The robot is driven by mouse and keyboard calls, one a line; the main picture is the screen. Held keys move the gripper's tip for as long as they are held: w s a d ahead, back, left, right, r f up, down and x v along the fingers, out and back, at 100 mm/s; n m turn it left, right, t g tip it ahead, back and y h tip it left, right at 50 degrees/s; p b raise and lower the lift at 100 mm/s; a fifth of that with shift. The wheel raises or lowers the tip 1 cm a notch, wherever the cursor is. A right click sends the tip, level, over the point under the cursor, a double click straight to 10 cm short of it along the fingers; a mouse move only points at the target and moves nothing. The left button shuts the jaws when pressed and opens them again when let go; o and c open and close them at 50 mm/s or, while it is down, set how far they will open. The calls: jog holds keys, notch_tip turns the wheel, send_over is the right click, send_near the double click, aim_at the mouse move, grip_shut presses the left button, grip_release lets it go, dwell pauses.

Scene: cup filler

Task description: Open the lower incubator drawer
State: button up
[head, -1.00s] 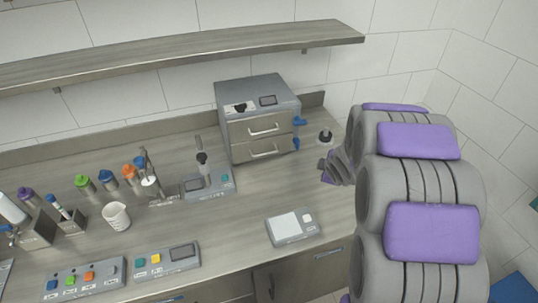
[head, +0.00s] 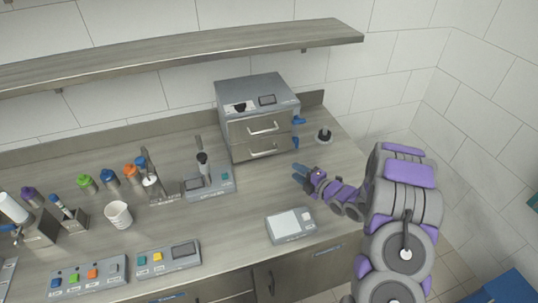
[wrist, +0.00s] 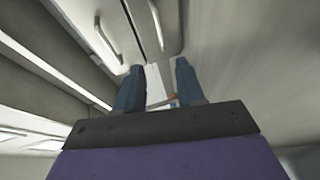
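The grey incubator (head: 258,92) stands at the back of the bench with two stacked drawers, both looking closed. The lower drawer (head: 246,146) has a silver bar handle (head: 263,153); the upper drawer's handle (head: 263,130) is above it. In the wrist view the picture is turned, with the upper handle (wrist: 107,42) at left and the lower handle (wrist: 157,26) at right. My gripper (head: 299,171) is to the right and in front of the lower drawer, apart from it. Its two blue fingers (wrist: 157,82) are spread with no object held between them.
Blue fittings (head: 299,121) project from the incubator's right side. A small bottle (head: 324,136) stands right of it. A shelf (head: 180,50) runs above. The bench before the drawers is fairly clear.

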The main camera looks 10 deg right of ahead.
jog(key=b+x, duration=0.2)
jog(key=x, duration=1.5)
jog(key=shift+f, duration=0.1)
jog(key=shift+c, duration=0.2)
grip_shut()
jog(key=shift+s, duration=0.1)
